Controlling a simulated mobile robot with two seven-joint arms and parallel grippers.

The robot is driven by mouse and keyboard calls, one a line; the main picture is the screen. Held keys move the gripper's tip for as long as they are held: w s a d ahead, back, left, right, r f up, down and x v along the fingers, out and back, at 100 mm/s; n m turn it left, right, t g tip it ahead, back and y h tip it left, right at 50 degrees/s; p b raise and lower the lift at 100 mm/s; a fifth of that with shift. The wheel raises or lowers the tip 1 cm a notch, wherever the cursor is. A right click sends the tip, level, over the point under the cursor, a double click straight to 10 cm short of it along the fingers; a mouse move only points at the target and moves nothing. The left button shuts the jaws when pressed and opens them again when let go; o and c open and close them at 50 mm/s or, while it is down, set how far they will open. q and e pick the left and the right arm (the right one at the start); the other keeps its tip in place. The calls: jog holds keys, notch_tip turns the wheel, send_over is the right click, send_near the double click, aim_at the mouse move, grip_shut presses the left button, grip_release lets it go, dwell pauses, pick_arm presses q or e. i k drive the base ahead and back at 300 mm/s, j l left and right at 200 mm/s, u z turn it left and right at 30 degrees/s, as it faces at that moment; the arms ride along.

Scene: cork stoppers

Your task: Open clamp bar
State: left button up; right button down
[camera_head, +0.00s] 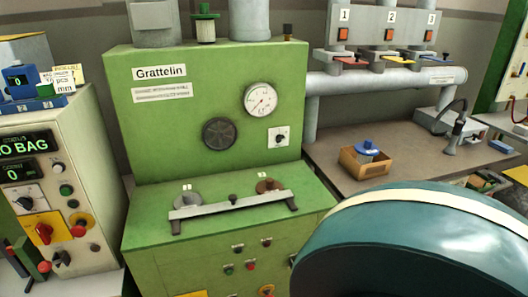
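The clamp bar (252,201) is a light grey bar on the sloping front ledge of the green machine (150,122) labelled "Grattelin". It spans the ledge from left to right, with a short dark foot at each end and a small dark knob (233,198) near its middle. Behind the bar sit two round parts, a grey one (186,196) on the left and a brown one (268,185) on the right. The bar lies low, close to the ledge. Neither of my grippers is in view.
A large teal rounded shape with a cream band (400,245) blocks the lower right; I cannot tell what it belongs to. A control cabinet (90,130) stands left. A brown table (405,165) at right bears a small wooden box (363,165). Grey pipes (385,78) run above it.

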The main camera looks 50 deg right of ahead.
aim_at(233, 202)
jog(key=z, duration=1.45)
